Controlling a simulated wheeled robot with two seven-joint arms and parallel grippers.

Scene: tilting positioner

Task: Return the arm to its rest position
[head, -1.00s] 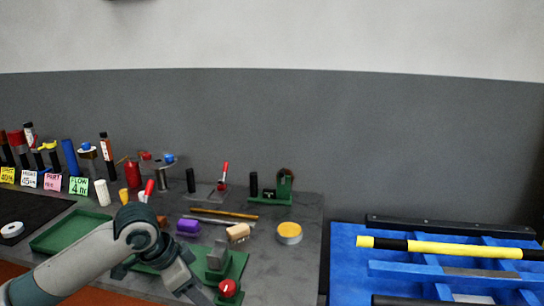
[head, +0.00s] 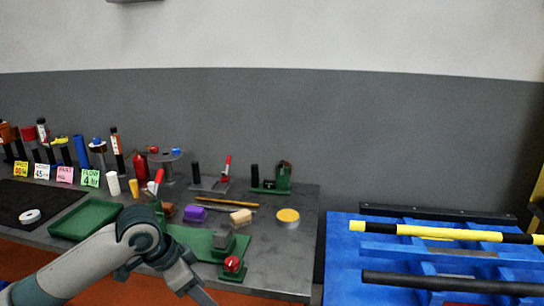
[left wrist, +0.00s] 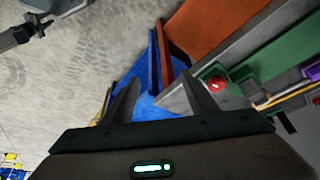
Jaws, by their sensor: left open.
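My left arm comes in from the lower left of the head view, and its gripper (head: 200,294) is at the bottom edge, partly cut off. It is in front of the bench's front edge, apart from the objects there. In the left wrist view the two dark fingers (left wrist: 160,98) are spread with nothing between them. Beyond them show the floor and blue and orange surfaces. The green fixture (head: 205,240) with a grey block and a red knob (head: 232,264) stands on the bench, right of and beyond the gripper. The red knob also shows in the left wrist view (left wrist: 216,85).
The grey bench (head: 285,262) holds a green tray (head: 85,219), a purple block (head: 195,215), a yellow-topped round tin (head: 288,217) and several bottles and tools. A blue pallet (head: 345,262) with yellow-black and black bars is at right. Grey floor (left wrist: 70,85) is open.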

